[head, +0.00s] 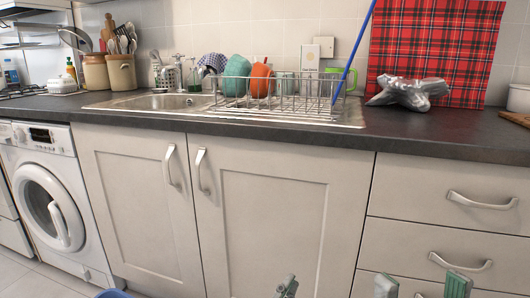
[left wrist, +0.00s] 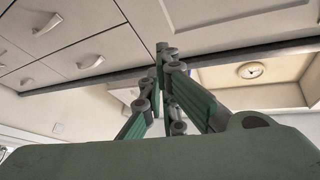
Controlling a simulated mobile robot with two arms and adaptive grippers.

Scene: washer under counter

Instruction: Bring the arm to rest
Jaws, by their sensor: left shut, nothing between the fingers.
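My left gripper (head: 287,286) shows at the bottom edge of the head view, in front of the cupboard doors and below the counter. Its fingers are together with nothing between them. In the left wrist view its green and grey fingers (left wrist: 161,52) meet at the tips. My right gripper (head: 421,284) shows only as two green fingertips at the bottom right of the head view, set well apart and empty, in front of the drawers. The rest of both arms is out of the head view.
A dark countertop (head: 440,130) runs across, with a sink, a dish rack (head: 300,105) and crumpled grey wrapping (head: 408,95). Below are cupboard doors (head: 270,220), drawers (head: 450,235) and a washing machine (head: 55,200). A blue object (head: 114,294) shows at the bottom edge.

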